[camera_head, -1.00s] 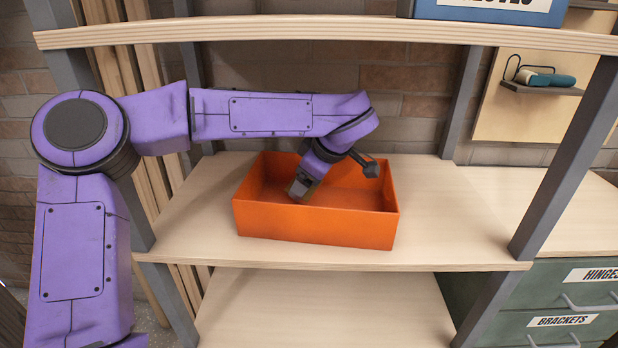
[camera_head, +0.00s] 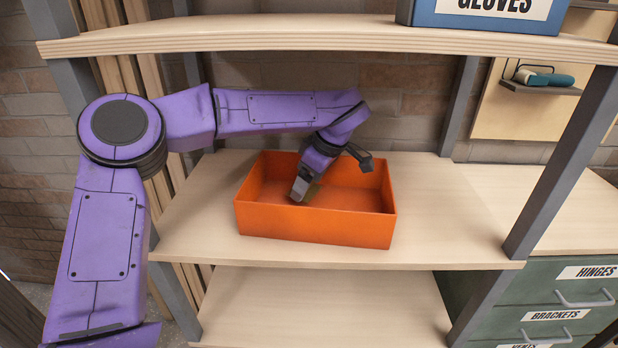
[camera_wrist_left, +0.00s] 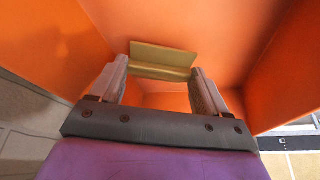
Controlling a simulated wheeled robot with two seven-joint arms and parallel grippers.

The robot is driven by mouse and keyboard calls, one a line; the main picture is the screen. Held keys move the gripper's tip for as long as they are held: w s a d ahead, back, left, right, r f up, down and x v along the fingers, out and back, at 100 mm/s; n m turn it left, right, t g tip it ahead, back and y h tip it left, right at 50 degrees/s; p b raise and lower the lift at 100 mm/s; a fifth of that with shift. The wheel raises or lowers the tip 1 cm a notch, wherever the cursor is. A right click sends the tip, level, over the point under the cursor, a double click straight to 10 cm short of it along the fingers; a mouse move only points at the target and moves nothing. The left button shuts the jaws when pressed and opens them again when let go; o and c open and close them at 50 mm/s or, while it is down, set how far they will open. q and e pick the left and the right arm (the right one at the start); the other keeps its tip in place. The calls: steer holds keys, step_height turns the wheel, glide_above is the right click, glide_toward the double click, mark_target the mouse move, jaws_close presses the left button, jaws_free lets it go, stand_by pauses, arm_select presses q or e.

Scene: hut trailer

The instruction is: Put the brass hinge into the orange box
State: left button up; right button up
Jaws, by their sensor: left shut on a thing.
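The orange box (camera_head: 315,228) stands open-topped on the middle wooden shelf. My left gripper (camera_head: 301,193) reaches down into the box, towards its left part; its fingertips are partly hidden by the front wall. In the left wrist view, the left gripper (camera_wrist_left: 162,78) is shut on the brass hinge (camera_wrist_left: 162,58), a flat yellowish plate spanning between the fingertips. Orange walls and floor (camera_wrist_left: 80,45) surround it there. I cannot tell whether the hinge touches the box floor. The hinge cannot be made out in the head view. My right gripper is not in view.
An upper shelf (camera_head: 330,38) runs above my forearm and bears a blue box labelled GLOVES (camera_head: 485,12). Grey posts (camera_head: 565,160) frame the shelf. Green drawers (camera_head: 545,312) stand at the lower right. The shelf is bare right of the orange box.

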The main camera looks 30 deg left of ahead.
arm_select(q)
steer(key=o, duration=1.1)
steer(key=a+v, duration=0.1)
steer(key=v, duration=0.5)
steer(key=d, duration=1.2)
steer(key=shift+w+d+r, duration=0.2)
steer(key=shift+w+d, duration=0.1)
steer(key=shift+w, duration=0.05)
